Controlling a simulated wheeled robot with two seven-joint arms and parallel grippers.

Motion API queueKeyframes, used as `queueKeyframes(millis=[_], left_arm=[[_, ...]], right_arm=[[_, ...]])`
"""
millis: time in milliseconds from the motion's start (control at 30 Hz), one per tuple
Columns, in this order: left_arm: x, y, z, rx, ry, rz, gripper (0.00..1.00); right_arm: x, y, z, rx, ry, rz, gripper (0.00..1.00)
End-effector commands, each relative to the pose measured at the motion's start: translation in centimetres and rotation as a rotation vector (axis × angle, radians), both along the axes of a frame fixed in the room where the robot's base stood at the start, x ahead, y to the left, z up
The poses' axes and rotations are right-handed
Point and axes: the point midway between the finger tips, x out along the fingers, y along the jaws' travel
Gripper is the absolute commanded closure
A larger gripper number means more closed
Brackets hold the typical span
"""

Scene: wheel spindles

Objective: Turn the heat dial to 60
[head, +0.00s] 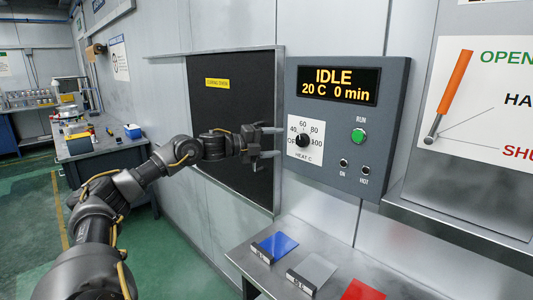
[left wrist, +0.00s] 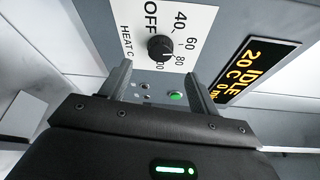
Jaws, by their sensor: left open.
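The heat dial (head: 303,140) is a round black knob on a white scale plate marked OFF, 40, 60, 80 and 100, low on the left of the grey control panel. It also shows in the left wrist view (left wrist: 160,47). I cannot tell for sure which mark its pointer is at. The display (head: 339,85) reads IDLE, 20 C, 0 min. My left gripper (head: 280,142) is open and empty, just left of the dial in the head view. In the left wrist view the dial lies beyond the gap between the fingers (left wrist: 160,84). My right gripper is not in view.
A green RUN button (head: 358,135) and two small lamps (head: 355,170) sit right of the dial. A dark oven door (head: 225,125) is behind my left arm. A metal shelf (head: 250,262) below holds blue, grey and red plates. An orange-handled lever picture (head: 455,85) is at right.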

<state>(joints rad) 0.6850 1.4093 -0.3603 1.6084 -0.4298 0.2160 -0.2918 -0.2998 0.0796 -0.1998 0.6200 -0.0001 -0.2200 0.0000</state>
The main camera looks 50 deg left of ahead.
Motion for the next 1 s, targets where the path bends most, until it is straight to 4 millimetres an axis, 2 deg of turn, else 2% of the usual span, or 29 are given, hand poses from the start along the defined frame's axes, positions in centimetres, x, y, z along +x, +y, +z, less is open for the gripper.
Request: queueKeyframes(millis=[33,233,1000], left_arm=[[-0.8,0.3,-0.6,0.005,0.002,0.001,0.38],[-2.4,1.0,-0.1,0.002,0.000,0.001,0.38],[-2.8,1.0,0.3,0.000,-0.001,-0.001,0.38]], right_arm=[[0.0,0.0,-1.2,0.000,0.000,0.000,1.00],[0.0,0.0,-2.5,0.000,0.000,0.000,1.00],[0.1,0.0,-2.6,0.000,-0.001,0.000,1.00]])
